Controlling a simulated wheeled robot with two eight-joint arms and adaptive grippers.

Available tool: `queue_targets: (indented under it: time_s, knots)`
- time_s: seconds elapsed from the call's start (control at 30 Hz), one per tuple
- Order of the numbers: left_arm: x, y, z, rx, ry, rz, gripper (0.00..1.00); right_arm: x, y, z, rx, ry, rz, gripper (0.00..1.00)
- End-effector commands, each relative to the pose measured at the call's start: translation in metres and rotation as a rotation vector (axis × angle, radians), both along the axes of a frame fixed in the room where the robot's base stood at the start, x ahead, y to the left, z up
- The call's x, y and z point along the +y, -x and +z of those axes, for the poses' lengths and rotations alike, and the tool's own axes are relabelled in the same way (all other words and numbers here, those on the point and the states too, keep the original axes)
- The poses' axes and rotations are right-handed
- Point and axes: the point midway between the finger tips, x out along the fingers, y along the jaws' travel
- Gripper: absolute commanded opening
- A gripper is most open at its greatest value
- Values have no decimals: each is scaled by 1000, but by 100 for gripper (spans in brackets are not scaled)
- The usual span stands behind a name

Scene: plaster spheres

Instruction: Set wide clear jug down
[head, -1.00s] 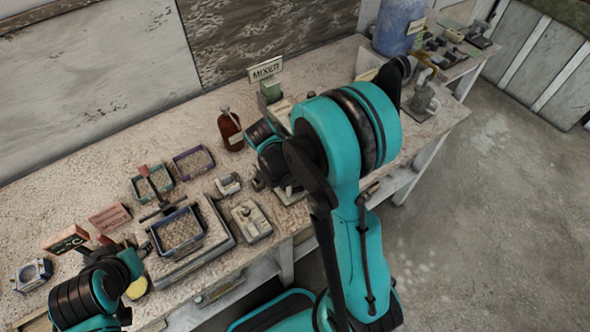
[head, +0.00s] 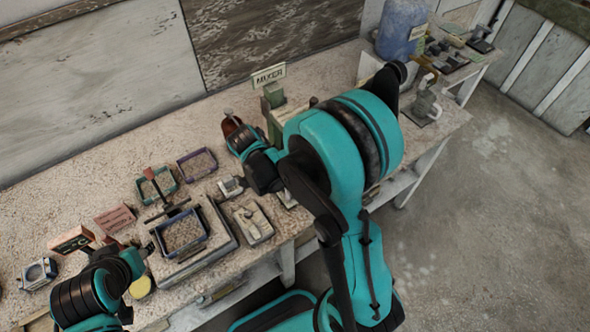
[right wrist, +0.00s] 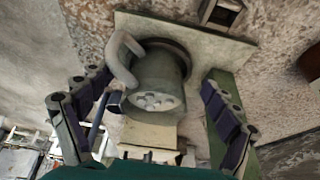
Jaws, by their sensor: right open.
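In the right wrist view, a clear greyish jug (right wrist: 158,80) with a thick pale curved handle (right wrist: 124,58) stands on a pale board (right wrist: 205,40). Several pale round shapes show at its near end. My right gripper (right wrist: 155,118) is open, one finger on each side of the jug, with visible gaps; the left finger is near the handle. In the head view my right arm hides this gripper and the jug. My left arm comes in at the lower left; its fingers are too dark and covered to read.
A green stand (head: 273,97) with a MIXER sign (head: 269,75) is behind my right arm. A red-brown bottle (head: 231,124) stands close to that arm. Trays, including a blue-rimmed tray (head: 205,238), fill the left bench. A large blue container (head: 401,30) is at the back right.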

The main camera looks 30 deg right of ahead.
Motion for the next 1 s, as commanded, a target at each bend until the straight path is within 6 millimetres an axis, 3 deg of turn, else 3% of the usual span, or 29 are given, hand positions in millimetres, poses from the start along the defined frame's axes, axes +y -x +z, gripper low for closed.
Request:
queue_targets:
  time_s: [0.03,0.2,0.4,0.53,0.67,1.0]
  knots:
    - [0,0,3,0,0,0,40,15,1,1,1,0,7,89]
    - [0,0,7,0,0,0,40,51,4,1,0,0,6,89]
    - [0,0,9,0,0,0,40,74,6,0,1,0,2,89]
    - [0,0,9,0,0,0,40,76,8,8,3,-13,44,89]
    - [0,0,9,0,0,0,40,71,15,35,9,-57,212,89]
    - [0,0,9,0,0,0,40,57,61,119,-71,-83,923,89]
